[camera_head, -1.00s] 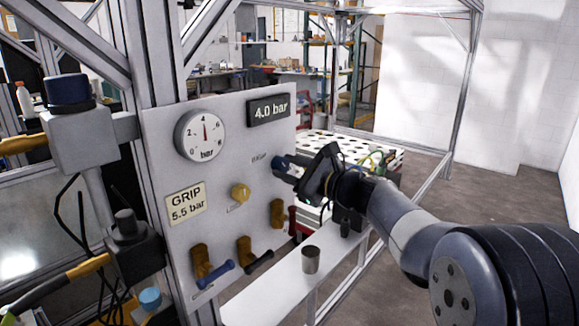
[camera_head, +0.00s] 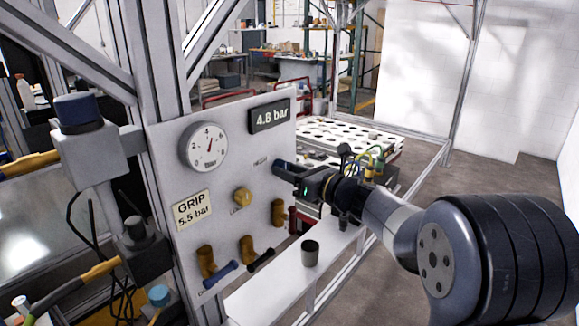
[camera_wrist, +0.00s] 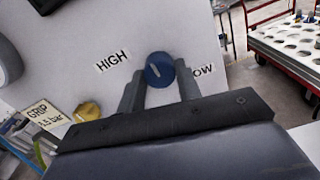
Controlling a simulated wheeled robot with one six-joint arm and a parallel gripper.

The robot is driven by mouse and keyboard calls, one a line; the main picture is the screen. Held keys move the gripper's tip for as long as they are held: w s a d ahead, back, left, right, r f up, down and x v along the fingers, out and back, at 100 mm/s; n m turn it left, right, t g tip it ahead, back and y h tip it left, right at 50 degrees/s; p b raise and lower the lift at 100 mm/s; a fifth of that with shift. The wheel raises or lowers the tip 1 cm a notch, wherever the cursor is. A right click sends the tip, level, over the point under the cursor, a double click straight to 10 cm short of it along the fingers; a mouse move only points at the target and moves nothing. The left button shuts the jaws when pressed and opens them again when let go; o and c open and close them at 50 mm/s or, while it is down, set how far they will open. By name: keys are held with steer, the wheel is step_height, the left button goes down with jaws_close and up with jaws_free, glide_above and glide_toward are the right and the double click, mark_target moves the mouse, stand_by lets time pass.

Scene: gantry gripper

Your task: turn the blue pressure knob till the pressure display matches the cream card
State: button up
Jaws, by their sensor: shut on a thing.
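The blue pressure knob (camera_wrist: 159,70) sits on the grey panel between the labels HIGH and LOW in the wrist view, with a pale pointer line on its face. My gripper (camera_wrist: 160,88) is shut on it, one finger on each side. The pressure display (camera_head: 270,115) reads 4.8 bar. The cream card (camera_head: 192,209) reads GRIP 5.5 bar; it also shows in the wrist view (camera_wrist: 45,114).
A round gauge (camera_head: 204,147) is at the panel's upper left. A yellow knob (camera_head: 242,197) and several yellow valves (camera_head: 206,262), two with blue or black handles, are below. A dark cup (camera_head: 310,253) stands on the white shelf (camera_head: 265,290). A perforated table (camera_head: 345,139) is behind.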

stand_by(0.4)
steer(key=o, duration=1)
steer(key=shift+c, duration=0.2)
steer(key=b+v, duration=0.2)
steer(key=v, duration=0.8)
steer(key=shift+s+d, duration=0.3)
